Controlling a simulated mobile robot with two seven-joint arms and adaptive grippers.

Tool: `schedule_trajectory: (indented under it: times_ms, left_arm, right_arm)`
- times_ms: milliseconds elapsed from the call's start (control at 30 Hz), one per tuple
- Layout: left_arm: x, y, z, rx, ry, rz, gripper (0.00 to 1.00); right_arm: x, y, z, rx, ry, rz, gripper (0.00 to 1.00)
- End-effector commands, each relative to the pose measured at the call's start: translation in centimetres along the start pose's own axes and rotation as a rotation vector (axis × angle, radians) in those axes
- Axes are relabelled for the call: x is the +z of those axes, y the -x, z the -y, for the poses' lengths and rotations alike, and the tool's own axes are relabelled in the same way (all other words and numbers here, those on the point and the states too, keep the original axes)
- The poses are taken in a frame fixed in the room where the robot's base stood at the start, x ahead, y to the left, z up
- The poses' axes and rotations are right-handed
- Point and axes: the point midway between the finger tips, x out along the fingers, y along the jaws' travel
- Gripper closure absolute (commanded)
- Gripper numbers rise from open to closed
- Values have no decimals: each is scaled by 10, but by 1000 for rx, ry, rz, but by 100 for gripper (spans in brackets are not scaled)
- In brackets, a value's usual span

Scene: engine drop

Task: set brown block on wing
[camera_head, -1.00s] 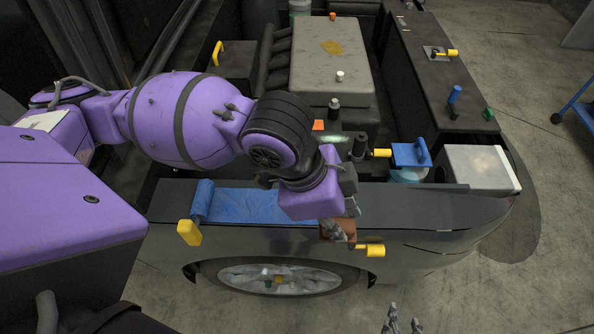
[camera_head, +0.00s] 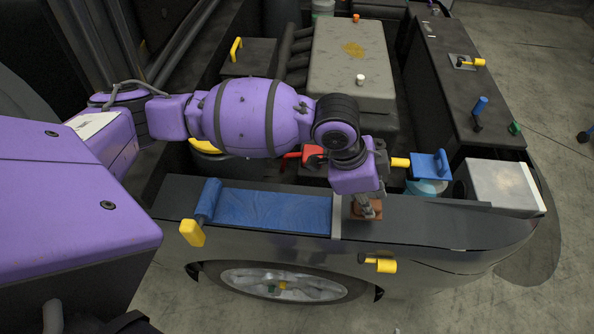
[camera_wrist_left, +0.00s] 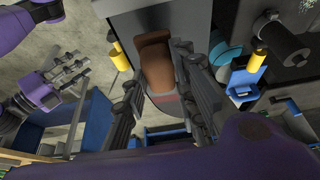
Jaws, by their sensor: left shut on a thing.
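The brown block (camera_head: 368,210) is at the top of the dark wing (camera_head: 440,222), just right of the blue cover. I cannot tell whether it touches the wing or hangs slightly above it. My left gripper (camera_head: 366,200) points down and is shut on the block. In the left wrist view the block (camera_wrist_left: 155,66) shows between the fingers of my left gripper (camera_wrist_left: 165,80), with the grey wing (camera_wrist_left: 150,18) beyond. My right gripper (camera_wrist_left: 72,76) shows at the left of that view, empty, its fingers apart and away from the block.
A blue cover (camera_head: 270,210) lies on the wing, with a yellow handle (camera_head: 192,232) at its left. A yellow-handled piece (camera_head: 380,265) sticks out from the wing's side. Behind are a blue-handled part (camera_head: 430,165) and a light box (camera_head: 498,185). The wing's right part is clear.

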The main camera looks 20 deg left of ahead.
Motion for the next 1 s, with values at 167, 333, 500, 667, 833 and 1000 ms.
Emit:
schedule_trajectory:
  times_ms: [167, 333, 500, 667, 833, 1000]
  left_arm:
    - [8, -25, 4, 0, 0, 0, 100]
    - [10, -32, 5, -4, -3, -3, 100]
    - [10, -32, 5, -4, -3, -3, 100]
    - [11, -35, 5, -4, -3, -2, 70]
    - [11, -35, 5, -4, -3, -2, 55]
    - [11, -35, 5, -4, -3, -2, 55]
  right_arm:
    - [5, 0, -2, 3, 0, 7, 60]
    - [7, 1, -3, 5, 1, 9, 60]
    - [8, 2, -4, 6, 2, 12, 60]
    - [9, 3, -4, 6, 3, 13, 60]
    - [9, 3, -4, 6, 3, 13, 60]
    - [9, 3, -4, 6, 3, 13, 60]
